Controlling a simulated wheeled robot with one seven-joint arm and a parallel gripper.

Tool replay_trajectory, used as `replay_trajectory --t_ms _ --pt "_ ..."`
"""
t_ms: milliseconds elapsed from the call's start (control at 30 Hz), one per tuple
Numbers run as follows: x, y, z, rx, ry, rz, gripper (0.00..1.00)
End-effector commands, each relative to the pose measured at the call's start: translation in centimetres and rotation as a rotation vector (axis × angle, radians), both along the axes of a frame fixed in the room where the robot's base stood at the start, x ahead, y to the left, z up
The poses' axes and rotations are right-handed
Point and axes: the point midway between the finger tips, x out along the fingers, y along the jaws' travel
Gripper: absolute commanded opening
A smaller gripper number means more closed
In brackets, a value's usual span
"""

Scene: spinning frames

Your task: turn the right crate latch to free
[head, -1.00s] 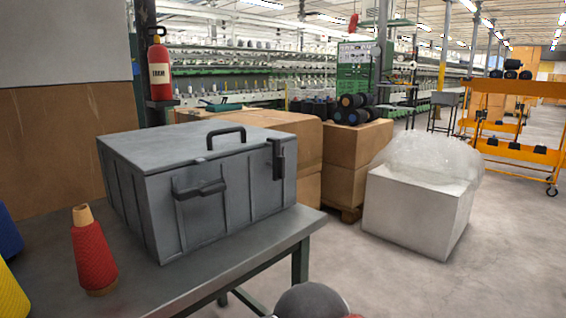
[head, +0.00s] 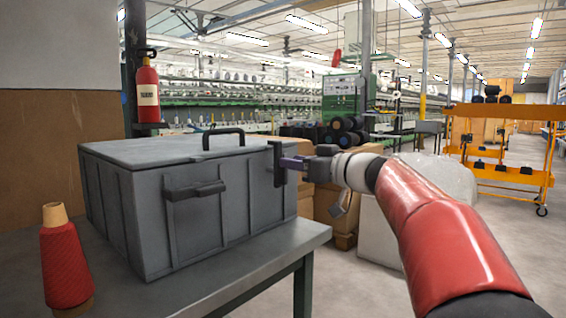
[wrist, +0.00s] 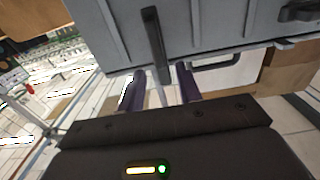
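The grey crate (head: 140,205) stands shut on a table. Its right latch (head: 278,165) is a dark bar standing upright near the front's right edge; it also shows in the wrist view (wrist: 152,45). My gripper (head: 290,163) is at the latch, reaching in from the right. In the wrist view my gripper (wrist: 161,86) has its two purple fingers apart, one on each side of the latch's near end. A gap shows beside the bar, and I cannot tell whether either finger touches it.
A dark front handle (head: 195,190) juts out left of the latch, and a lid handle (head: 223,138) stands on top. A red yarn cone (head: 65,262) is on the table (head: 250,262) at left. Cardboard boxes and a pale block are behind my arm.

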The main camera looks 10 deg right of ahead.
Motion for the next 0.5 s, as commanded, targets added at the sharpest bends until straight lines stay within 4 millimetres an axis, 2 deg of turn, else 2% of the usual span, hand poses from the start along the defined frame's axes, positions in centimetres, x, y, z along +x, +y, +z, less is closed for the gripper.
replay_trajectory --t_ms 233,500 --pt "3.3 2.4 0.1 0.0 0.004 0.002 0.35" --pt "4.6 3.4 0.0 0.0 0.004 0.0 0.35"
